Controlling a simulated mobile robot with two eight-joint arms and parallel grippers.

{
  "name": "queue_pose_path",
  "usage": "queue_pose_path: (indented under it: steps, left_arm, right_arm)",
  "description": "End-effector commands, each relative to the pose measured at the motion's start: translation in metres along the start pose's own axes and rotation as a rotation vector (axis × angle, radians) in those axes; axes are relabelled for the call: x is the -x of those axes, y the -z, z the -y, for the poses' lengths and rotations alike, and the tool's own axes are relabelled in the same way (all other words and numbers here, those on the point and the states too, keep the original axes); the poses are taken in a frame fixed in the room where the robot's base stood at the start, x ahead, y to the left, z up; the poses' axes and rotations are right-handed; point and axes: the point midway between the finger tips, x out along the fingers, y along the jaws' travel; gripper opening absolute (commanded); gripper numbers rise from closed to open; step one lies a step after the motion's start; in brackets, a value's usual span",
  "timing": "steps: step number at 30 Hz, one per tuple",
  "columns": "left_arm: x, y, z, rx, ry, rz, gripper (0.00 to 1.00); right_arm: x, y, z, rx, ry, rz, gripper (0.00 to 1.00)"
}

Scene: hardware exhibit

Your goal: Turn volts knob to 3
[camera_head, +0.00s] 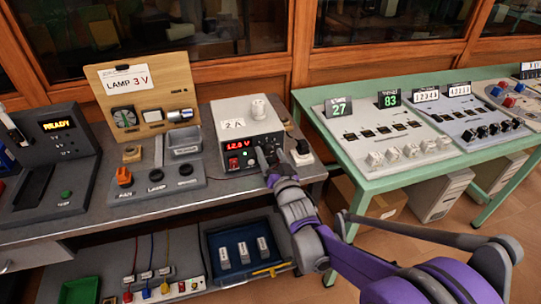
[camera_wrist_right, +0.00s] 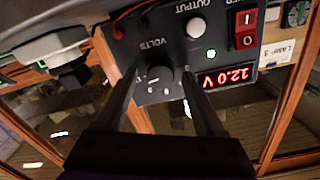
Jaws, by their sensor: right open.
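The power supply (camera_head: 242,118) is a grey box on the left bench, with a red display (camera_head: 238,146) reading about 12.0 V. The display also shows upside down in the right wrist view (camera_wrist_right: 224,77). The dark volts knob (camera_wrist_right: 156,77) sits on its panel beside the word VOLTS. My right gripper (camera_head: 267,158) is at the right part of the panel and hides the knob in the head view. In the wrist view its open fingers (camera_wrist_right: 160,82) are on either side of the knob; I cannot tell whether they touch it. My left gripper is not in view.
A board (camera_head: 143,90) marked LAMP 3 V stands left of the supply, behind a switch panel (camera_head: 156,184). A green table (camera_head: 345,165) with consoles stands to the right.

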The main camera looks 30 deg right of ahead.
Motion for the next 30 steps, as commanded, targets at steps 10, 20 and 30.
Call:
queue_pose_path:
  steps: [10, 20, 30]
  left_arm:
    - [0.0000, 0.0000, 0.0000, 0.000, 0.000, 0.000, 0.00]
    - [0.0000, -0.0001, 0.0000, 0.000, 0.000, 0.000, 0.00]
    - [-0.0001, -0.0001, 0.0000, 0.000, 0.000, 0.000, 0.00]
  right_arm:
    - [-0.0011, 0.0001, 0.0001, 0.000, 0.000, 0.000, 0.57]
    - [-0.0009, 0.0001, 0.0001, 0.000, 0.000, 0.000, 0.00]
    - [-0.0009, 0.0000, 0.0002, 0.028, 0.000, 0.001, 0.00]
